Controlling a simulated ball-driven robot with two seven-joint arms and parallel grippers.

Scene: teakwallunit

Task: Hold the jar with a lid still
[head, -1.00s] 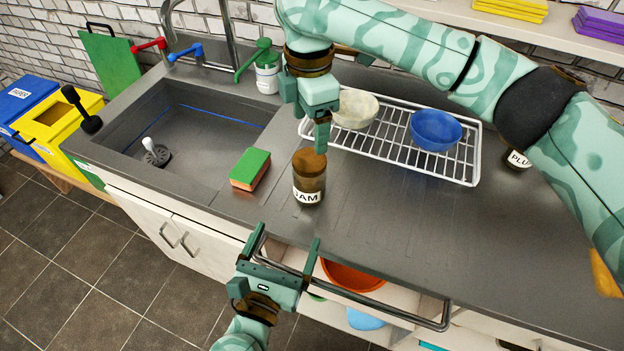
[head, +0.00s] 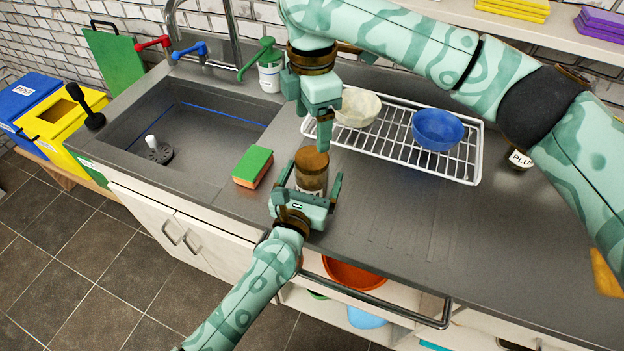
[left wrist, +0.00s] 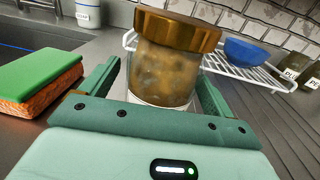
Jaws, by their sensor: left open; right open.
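The jar with a brown lid (head: 312,169) stands upright on the grey counter, right of the sponge. It also shows large in the left wrist view (left wrist: 170,65). My left gripper (head: 308,184) is open, with one finger on each side of the jar's lower body. In the left wrist view gaps show between the fingers and the glass. The gripper hides most of the jar's label. My right gripper (head: 324,130) is above and behind the jar, its finger pointing down close to the lid. I cannot tell whether it touches the lid.
A green and orange sponge (head: 253,167) lies left of the jar, beside the sink (head: 190,125). A wire rack (head: 395,150) with a white bowl (head: 357,108) and a blue bowl (head: 437,129) stands behind right. The counter right of the jar is clear.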

